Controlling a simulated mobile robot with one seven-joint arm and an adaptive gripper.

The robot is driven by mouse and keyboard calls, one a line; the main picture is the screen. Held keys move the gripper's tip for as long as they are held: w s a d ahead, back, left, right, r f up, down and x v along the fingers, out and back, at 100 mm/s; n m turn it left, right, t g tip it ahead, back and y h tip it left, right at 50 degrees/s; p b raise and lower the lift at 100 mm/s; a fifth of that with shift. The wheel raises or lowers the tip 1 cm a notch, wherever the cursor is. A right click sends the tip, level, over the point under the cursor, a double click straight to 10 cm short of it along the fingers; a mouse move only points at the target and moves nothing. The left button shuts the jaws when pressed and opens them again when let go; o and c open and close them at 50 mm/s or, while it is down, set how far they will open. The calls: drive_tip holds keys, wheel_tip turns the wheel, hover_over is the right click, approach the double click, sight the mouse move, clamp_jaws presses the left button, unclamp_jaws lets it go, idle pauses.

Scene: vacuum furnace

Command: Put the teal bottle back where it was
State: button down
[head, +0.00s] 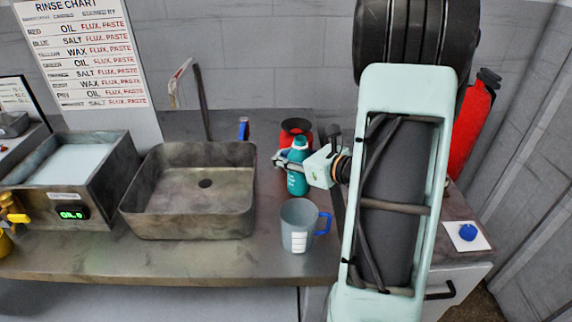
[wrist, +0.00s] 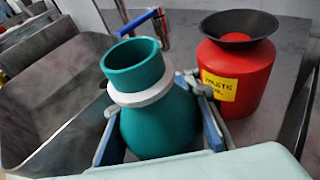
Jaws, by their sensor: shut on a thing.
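The teal bottle (head: 297,168) stands upright on the metal counter, right of the sink, in the head view. In the wrist view the teal bottle (wrist: 158,125) has an open round mouth and a pale collar at its neck. My gripper (head: 290,164) comes in from the right and is shut on it, with blue-padded fingers on either side of the body, also seen in the wrist view (wrist: 160,120). The bottle's base is hidden in the wrist view, so I cannot tell whether it touches the counter.
A red waste container (wrist: 240,75) with a black funnel stands just behind the bottle. A grey measuring cup (head: 298,228) with a blue handle stands in front of it. The sink (head: 190,220) is to the left. A blue-handled tap (wrist: 140,22) is behind.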

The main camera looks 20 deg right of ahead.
drive_tip(key=shift+f+b, duration=0.65)
drive_tip(key=shift+f, duration=0.75)
drive_tip(key=shift+f, duration=0.15)
drive_tip(key=c, duration=1.4)
unclamp_jaws()
drive_tip(key=shift+c, duration=0.2)
drive_tip(key=shift+r, duration=0.2)
drive_tip(key=shift+s+d+r, duration=0.1)
drive_tip(key=shift+s+d, duration=0.1)
drive_tip(key=shift+s, duration=0.1)
drive_tip(key=v, duration=1.1)
drive_tip(key=shift+s, duration=0.2)
